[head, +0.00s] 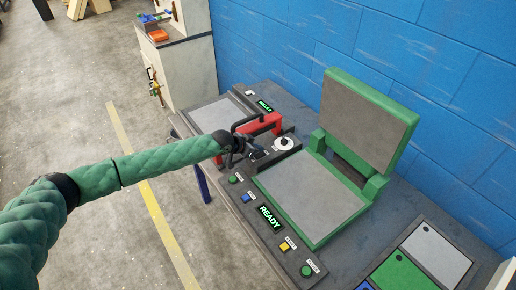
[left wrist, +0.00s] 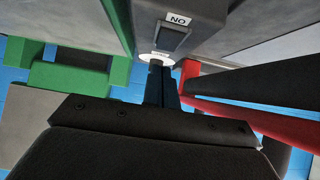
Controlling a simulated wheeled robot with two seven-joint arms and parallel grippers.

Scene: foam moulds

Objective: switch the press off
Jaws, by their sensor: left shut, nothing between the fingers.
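The green press (head: 312,205) stands open on the bench, its lid (head: 365,120) raised toward the wall. A front panel has buttons and a lit display (head: 269,217) reading READY. My left gripper (head: 257,152) is shut and empty, left of the green press beside a white round part (head: 284,143). In the left wrist view its fingers (left wrist: 161,85) point at a dark rocker switch (left wrist: 173,40) with a label (left wrist: 177,20) that reads ON upside down. The white disc (left wrist: 157,57) lies just beyond the fingertips. I cannot tell whether they touch. My right gripper is not in view.
A red part (head: 262,123) with dark bars stands close behind my left gripper, next to a grey plate (head: 212,114). A second lit display (head: 264,106) sits at the back. A tray with green and white panels (head: 436,252) lies front right. A blue wall (head: 430,60) bounds the bench.

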